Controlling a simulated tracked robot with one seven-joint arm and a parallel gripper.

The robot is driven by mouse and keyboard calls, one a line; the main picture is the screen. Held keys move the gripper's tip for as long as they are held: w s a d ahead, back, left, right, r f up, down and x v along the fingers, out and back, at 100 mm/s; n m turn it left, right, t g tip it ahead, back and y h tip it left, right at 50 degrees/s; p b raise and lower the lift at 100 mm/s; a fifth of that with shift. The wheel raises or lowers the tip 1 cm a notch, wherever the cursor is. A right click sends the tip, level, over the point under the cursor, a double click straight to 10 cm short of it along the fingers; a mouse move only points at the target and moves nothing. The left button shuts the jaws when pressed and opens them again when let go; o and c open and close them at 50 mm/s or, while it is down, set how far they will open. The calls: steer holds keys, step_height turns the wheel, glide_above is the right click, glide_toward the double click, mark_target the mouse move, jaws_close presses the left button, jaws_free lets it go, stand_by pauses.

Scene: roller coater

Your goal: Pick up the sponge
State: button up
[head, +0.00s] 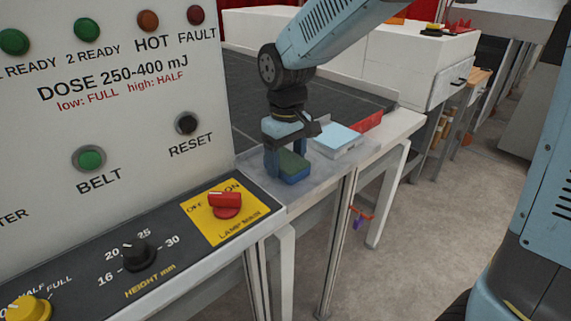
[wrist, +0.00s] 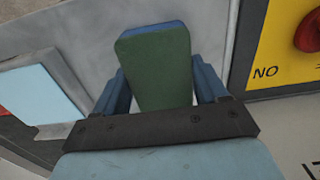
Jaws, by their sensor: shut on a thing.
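The sponge (head: 291,165) is a small block with a green top and blue below, at the near end of the grey side table in the head view. It also shows in the wrist view (wrist: 155,68), between the two blue fingers. My gripper (head: 279,160) points down over it in the head view. In the wrist view my gripper (wrist: 163,88) is shut on the sponge, one finger at each side. I cannot tell whether the sponge touches the table.
A light blue pad on a white block (head: 338,138) sits right of my gripper, with a red tray (head: 368,121) behind it. The control panel (head: 120,90) stands close on the left, with a red lamp switch (head: 225,200). A dark conveyor belt (head: 345,90) runs behind. Open floor (head: 420,230) lies right.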

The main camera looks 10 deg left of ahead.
mark_target(286, 159)
steer(key=shift+r, duration=0.15)
steer(key=shift+r, duration=0.3)
step_height(286, 159, up, 3)
steer(key=shift+f, duration=0.2)
steer(key=s+r, duration=0.2)
steer(key=s+d+r, duration=0.1)
steer(key=s+r, duration=0.1)
steer(key=shift+d+r, duration=0.2)
steer(key=shift+r, duration=0.15)
steer(key=s+d+r, duration=0.1)
steer(key=s, duration=0.2)
steer(key=s+d+r, duration=0.1)
steer(key=s+r, duration=0.1)
steer(key=s, duration=0.1)
steer(key=s+d+r, duration=0.1)
steer(key=s, duration=0.2)
steer(key=shift+s+d+r, duration=0.1)
steer(key=shift+r, duration=0.3)
